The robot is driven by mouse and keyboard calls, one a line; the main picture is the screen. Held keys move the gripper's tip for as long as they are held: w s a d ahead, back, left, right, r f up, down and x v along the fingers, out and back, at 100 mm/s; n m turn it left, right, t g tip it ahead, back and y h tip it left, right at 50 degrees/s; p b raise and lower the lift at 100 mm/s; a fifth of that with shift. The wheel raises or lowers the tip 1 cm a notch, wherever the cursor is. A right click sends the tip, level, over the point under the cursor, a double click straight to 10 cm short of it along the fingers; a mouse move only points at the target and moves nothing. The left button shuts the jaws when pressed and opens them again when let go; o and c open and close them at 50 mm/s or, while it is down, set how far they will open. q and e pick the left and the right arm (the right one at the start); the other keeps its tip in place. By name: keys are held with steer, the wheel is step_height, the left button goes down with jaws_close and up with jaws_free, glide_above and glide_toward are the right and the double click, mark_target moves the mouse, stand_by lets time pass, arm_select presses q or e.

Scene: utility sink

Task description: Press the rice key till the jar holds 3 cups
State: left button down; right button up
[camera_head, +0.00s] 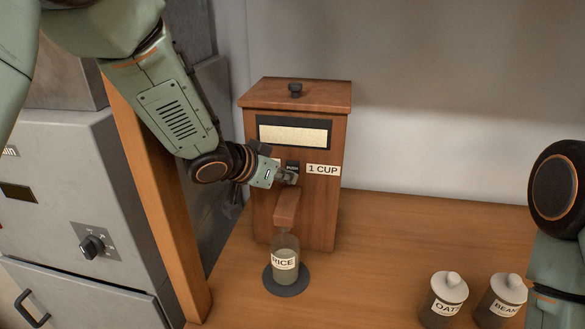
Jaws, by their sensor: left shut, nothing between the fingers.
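A brown wooden rice dispenser (325,205) stands on the counter, with a window of pale grain (293,135) and a "1 CUP" label (323,169) on its front. A dark key marked "PUSH" (292,166) sits left of that label. My left gripper (291,178) is shut and empty, with its tips at or just in front of the key's lower edge; I cannot tell whether they touch. A glass jar labelled "RICE" (285,262) stands upright on a dark round pad (287,288) under the spout (286,205). Its fill level is hard to read. My right gripper is not visible.
Two lidded jars, "OATS" (443,302) and "BEANS" (501,303), stand at the front right of the wooden counter (400,235). A wooden post (165,215) and grey cabinet (75,190) are at the left. The counter right of the dispenser is clear.

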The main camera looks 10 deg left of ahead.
arm_select(q)
steer(key=shift+s, duration=0.75)
steer(key=shift+s+b, duration=0.35)
steer(key=shift+s, duration=1.25)
steer(key=shift+w, duration=0.1)
